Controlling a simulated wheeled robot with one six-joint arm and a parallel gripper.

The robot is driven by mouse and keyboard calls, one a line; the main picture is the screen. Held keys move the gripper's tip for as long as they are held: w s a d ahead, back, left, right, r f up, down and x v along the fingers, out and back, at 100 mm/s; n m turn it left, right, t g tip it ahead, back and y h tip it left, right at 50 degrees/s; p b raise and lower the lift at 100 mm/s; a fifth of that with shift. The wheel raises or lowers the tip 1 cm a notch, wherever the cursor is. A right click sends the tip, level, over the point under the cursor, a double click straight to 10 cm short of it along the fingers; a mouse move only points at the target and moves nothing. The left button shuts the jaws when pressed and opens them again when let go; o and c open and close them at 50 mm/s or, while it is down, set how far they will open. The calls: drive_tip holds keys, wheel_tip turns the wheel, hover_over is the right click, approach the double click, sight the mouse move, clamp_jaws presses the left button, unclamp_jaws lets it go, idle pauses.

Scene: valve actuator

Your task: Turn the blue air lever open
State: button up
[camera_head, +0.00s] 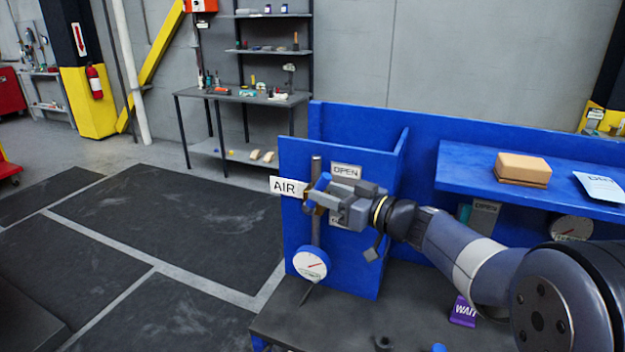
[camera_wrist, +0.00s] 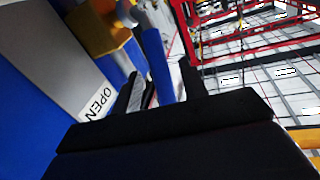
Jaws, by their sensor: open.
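The blue air lever (camera_wrist: 157,62) shows in the wrist view as a blue bar, with its far end between the two dark fingers of my gripper (camera_wrist: 160,88). The fingers stand apart, and I cannot tell whether either one touches the lever. A brass-coloured valve body (camera_wrist: 100,30) is at the upper left there. In the head view my gripper (camera_head: 325,203) is at the valve on the vertical pipe (camera_head: 316,168), in front of the blue panel, and hides much of the lever. The AIR tag (camera_head: 287,187) is just left of it. An OPEN label (camera_head: 345,171) is above.
A round gauge (camera_head: 311,264) is low on the pipe. A purple WAIT sign (camera_head: 463,311) stands on the dark bench (camera_head: 340,325). Open floor lies left.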

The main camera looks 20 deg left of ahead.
drive_tip(key=shift+p+x, duration=0.6)
drive_tip(key=shift+x, duration=1.55)
drive_tip(key=shift+c, duration=0.2)
clamp_jaws()
